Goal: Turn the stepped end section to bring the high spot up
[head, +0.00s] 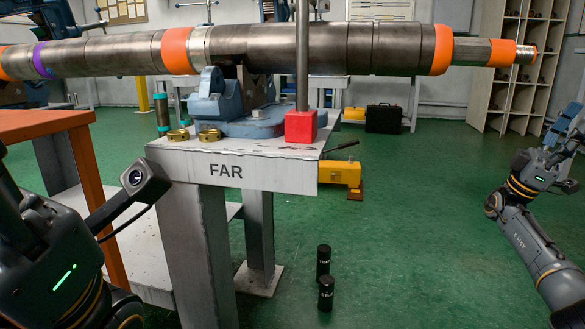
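A long steel pipe assembly (270,45) lies level across the top of the head view, with orange and purple bands. Its stepped end section, at the right, has a greenish-grey faceted part (470,52) between orange bands and a small bare metal tip (526,54). No high-spot mark can be made out. A blue pipe vise (228,100) stands under the pipe on the grey stand marked FAR. My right gripper (566,128) is at the right edge, below and right of the tip, apart from it; its fingers are partly cut off. My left arm is at lower left; its gripper is not visible.
A red block (300,127) with an upright rod stands on the grey stand (270,175), beside brass rings (209,135). An orange table (40,125) is at left. Floor right of the stand is open.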

